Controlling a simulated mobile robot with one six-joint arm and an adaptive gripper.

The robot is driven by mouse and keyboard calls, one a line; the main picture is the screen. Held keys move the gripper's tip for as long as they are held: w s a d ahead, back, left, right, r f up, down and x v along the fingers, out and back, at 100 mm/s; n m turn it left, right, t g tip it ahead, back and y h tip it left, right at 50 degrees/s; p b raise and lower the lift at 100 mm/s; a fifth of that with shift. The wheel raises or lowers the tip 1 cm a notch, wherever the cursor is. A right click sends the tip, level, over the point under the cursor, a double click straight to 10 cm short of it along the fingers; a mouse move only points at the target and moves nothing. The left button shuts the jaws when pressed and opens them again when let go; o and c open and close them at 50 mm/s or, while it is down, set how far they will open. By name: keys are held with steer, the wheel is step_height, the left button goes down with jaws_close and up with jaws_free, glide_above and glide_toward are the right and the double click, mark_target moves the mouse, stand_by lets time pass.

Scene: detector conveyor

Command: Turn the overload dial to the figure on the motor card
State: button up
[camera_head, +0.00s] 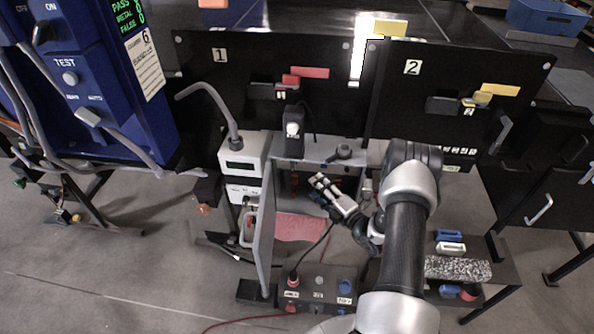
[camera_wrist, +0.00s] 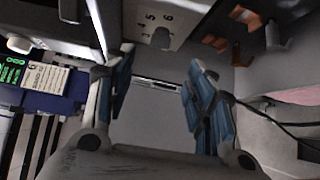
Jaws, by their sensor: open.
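The overload dial (camera_wrist: 161,39) shows in the wrist view as a small grey knob on a pale panel, with the figures 3, 4, 5 and 6 printed around it. Its pointer mark is too small to read. I cannot pick out the dial in the head view. My gripper (camera_head: 325,187) is open inside the open bay below the panels. In the wrist view its blue fingers (camera_wrist: 160,66) are spread and empty, with the dial ahead between them and apart from them. A white card (camera_head: 148,63) bearing a large 6 is on the blue cabinet; I cannot tell whether it is the motor card.
The blue cabinet (camera_head: 85,90) with a green display stands at left. Black panels marked 1 (camera_head: 240,100) and 2 (camera_head: 400,95) stand behind. A grey door (camera_head: 264,225) stands left of my gripper. A control box (camera_head: 320,285) is in front. Orange-brown fittings (camera_wrist: 236,50) sit right of the dial.

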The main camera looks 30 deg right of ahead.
mark_target(293, 164)
steer(key=b+x, duration=0.2)
steer(key=x, duration=1)
steer(key=shift+w, duration=0.1)
steer(key=c, duration=1)
